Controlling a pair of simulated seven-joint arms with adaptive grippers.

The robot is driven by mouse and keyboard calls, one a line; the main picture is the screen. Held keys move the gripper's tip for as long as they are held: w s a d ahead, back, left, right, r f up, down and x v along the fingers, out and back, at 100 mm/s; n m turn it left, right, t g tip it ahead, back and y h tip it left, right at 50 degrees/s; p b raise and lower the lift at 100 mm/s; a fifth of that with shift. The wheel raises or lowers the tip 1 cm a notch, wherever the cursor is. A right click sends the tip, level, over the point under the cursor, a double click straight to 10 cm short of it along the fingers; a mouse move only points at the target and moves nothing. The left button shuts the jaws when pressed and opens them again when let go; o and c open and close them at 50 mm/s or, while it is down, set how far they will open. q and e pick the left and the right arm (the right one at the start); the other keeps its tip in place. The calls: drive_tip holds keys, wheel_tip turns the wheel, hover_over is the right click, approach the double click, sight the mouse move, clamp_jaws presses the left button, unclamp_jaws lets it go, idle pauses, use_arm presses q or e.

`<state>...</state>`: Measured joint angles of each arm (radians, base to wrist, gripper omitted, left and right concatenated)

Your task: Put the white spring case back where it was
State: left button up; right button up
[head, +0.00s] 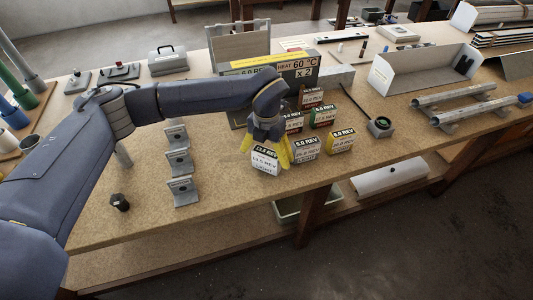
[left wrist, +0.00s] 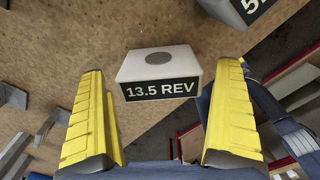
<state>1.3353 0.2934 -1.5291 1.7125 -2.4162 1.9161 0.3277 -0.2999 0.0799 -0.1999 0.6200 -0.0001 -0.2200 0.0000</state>
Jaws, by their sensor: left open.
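The white spring case (head: 265,163), labelled 13.5 REV, stands near the front edge of the bench, at the front left of a group of cases. My left gripper (head: 264,146) points down over it with its yellow fingers spread. In the left wrist view the white case (left wrist: 160,64) shows between the two open fingers, with a gap on each side. My right gripper is not in view.
Several other cases stand close by: a grey one (head: 305,151), a yellow one (head: 341,141), a green one (head: 323,117) and a red one (head: 312,98). Grey brackets (head: 181,161) stand to the left.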

use_arm(q)
wheel_tip(320, 180, up, 12)
drive_tip(key=shift+r, duration=0.15)
idle(0.6)
